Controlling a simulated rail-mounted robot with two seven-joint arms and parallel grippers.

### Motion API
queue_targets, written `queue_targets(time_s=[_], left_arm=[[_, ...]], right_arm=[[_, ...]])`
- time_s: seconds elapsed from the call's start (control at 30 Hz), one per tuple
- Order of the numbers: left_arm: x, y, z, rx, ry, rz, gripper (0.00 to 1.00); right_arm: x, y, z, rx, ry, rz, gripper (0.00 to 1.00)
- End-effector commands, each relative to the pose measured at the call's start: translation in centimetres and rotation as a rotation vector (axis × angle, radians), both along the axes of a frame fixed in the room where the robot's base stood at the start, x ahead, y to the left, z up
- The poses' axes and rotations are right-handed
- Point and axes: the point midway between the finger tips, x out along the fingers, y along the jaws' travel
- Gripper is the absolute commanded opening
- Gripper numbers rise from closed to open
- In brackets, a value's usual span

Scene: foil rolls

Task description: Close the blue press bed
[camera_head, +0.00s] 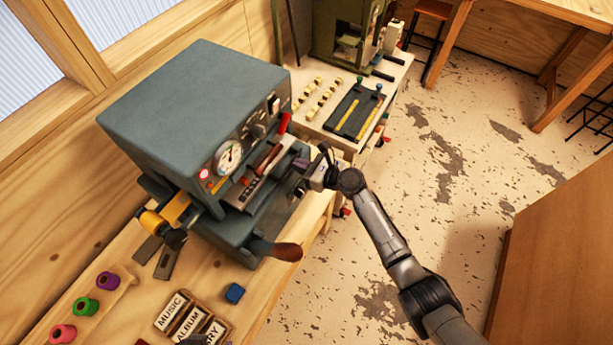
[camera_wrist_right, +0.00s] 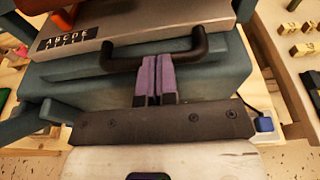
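The blue press (camera_head: 195,100) stands on the wooden bench, with a dial and a red lamp on its front. Its metal bed (camera_head: 242,194) sits at the front opening, partly outside the body. In the right wrist view, the bed (camera_wrist_right: 150,28) carries a dark plate with letters and has a dark bar handle (camera_wrist_right: 125,57) on its front edge. My right gripper (camera_head: 313,166) is at the handle. In the wrist view its purple fingers (camera_wrist_right: 155,78) are together, tips at the middle of the bar; whether they press on it is unclear. I cannot make out my left gripper.
A red-handled lever (camera_head: 285,123) and a wooden-handled lever (camera_head: 285,251) stick out of the press. A green machine (camera_head: 345,35) stands behind. The floor to the right is open.

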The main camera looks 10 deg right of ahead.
Motion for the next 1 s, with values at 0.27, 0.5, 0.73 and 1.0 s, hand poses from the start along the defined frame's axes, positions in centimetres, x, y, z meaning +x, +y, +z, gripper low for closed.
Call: queue_targets(time_s=[0.27, 0.5, 0.73, 1.0], left_arm=[[0.0, 0.0, 0.0, 0.000, -0.001, -0.002, 0.89], [0.1, 0.2, 0.3, 0.008, -0.002, -0.006, 0.89], [0.2, 0.4, 2.9, 0.015, -0.004, -0.010, 0.89], [0.1, 0.3, 3.4, 0.012, -0.004, -0.009, 0.89]], right_arm=[[0.3, 0.0, -0.2, -0.003, 0.001, -0.013, 0.00], [0.1, -0.2, -0.2, -0.005, 0.004, -0.013, 0.00], [-1.7, -1.9, 0.9, -0.005, 0.005, -0.004, 0.00], [-4.9, -6.1, 1.5, -0.006, 0.001, 0.002, 0.00]])
